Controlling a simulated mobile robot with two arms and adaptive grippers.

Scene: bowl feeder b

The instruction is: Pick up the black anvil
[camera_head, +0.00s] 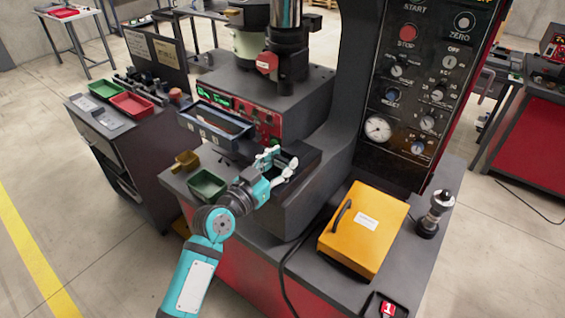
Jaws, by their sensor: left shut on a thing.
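My left arm comes up from the bottom. Its teal and white left gripper (280,164) is at the dark block in front of the machine's column. The gripper is shut on a dark thing (284,157), most likely the black anvil, which is small and partly hidden by the fingers. I cannot tell whether it touches the dark surface around it. My right gripper is not in view.
A yellow case (364,235) with a black handle lies on the bench right of my arm. A metal post on a black base (435,215) stands beside it. A green bin (207,186) is left of my gripper. The control panel (425,90) rises behind.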

